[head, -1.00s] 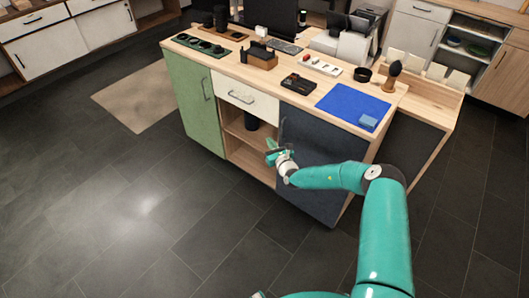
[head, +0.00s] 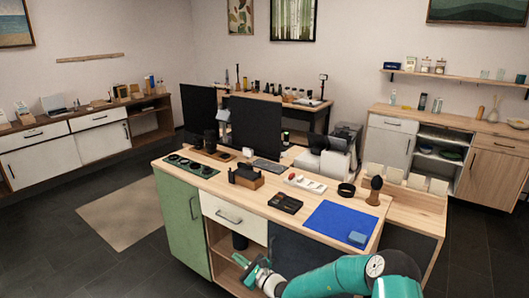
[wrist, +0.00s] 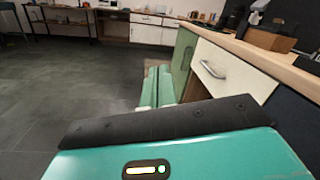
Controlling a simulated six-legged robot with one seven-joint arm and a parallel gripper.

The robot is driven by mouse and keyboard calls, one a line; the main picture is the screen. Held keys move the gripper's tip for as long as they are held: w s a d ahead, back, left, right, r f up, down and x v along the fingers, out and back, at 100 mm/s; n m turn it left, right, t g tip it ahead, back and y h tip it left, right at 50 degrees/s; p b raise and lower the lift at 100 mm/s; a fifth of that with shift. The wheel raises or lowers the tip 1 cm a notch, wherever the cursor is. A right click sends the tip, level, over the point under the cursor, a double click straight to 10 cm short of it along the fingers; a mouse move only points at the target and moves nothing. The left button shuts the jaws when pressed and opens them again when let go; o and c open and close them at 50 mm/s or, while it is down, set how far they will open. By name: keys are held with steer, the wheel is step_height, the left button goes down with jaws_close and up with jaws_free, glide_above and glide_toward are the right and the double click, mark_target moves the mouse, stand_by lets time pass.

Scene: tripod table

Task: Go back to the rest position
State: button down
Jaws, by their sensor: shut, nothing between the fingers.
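My gripper (head: 248,266) is in the lower middle of the head view, at the end of my teal arm. It is in front of the desk (head: 408,203), beside the open shelf below the white drawer (head: 229,215). In the wrist view the teal fingers (wrist: 157,88) are side by side, shut and empty. The drawer with its handle and the green cabinet door (head: 182,222) are closed. The drawer (wrist: 222,66) also shows at the right of the wrist view.
On the desktop are a blue mat (head: 340,222), a blue block (head: 357,239), a black tray (head: 285,203), a wooden box (head: 247,178) and monitors. A beige rug (head: 122,213) lies left of the desk. Dark floor is open at the front left.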

steer(key=s+r+n+g+h, duration=0.2)
steer(key=s+r+n+g, duration=0.9)
steer(key=s+r+n, duration=0.6)
steer(key=s+d+r+n+t+h, duration=0.1)
steer(key=s+d+r+h, duration=0.2)
steer(key=s+d, duration=0.5)
steer(key=s+d+r+n+t+h, duration=0.1)
steer(key=s+d+r+h, duration=0.3)
steer(key=s+d, duration=0.4)
steer(key=s+d+r+n+t+h, duration=0.2)
steer(key=s+d+r+n+h, duration=0.1)
steer(key=s+d, duration=0.5)
steer(key=shift+s+d+r+h, duration=0.15)
steer(key=shift+d+r+h, duration=0.1)
steer(key=shift+r+h, duration=0.7)
steer(key=shift+f, duration=0.2)
